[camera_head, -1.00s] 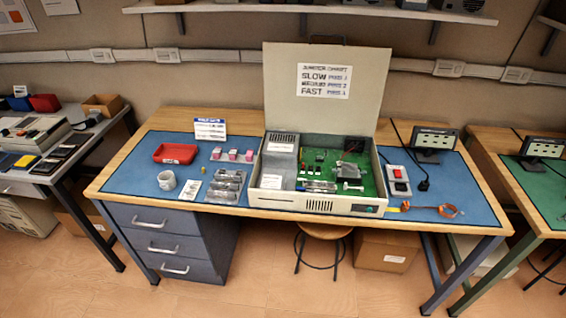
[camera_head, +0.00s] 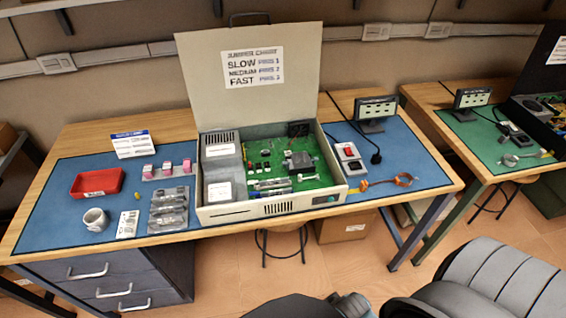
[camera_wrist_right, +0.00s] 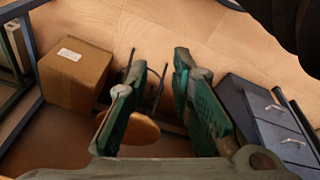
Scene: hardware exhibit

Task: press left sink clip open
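The open computer case (camera_head: 240,214) stands on the blue mat with its lid raised. Inside it is a green circuit board (camera_head: 318,181). A grey block (camera_head: 300,162) sits towards the board's right side, and silver finned parts (camera_head: 270,184) lie near its front. The sink clips are too small to make out, so I cannot tell their state. My right gripper (camera_wrist_right: 155,58) shows in the right wrist view with its two green fingers apart and nothing between them, above the floor. My left gripper is not in view.
A switch box (camera_head: 349,158) and a copper-coloured loop (camera_head: 403,180) lie right. A stool (camera_wrist_right: 140,132) and cardboard box (camera_wrist_right: 74,75) stand below.

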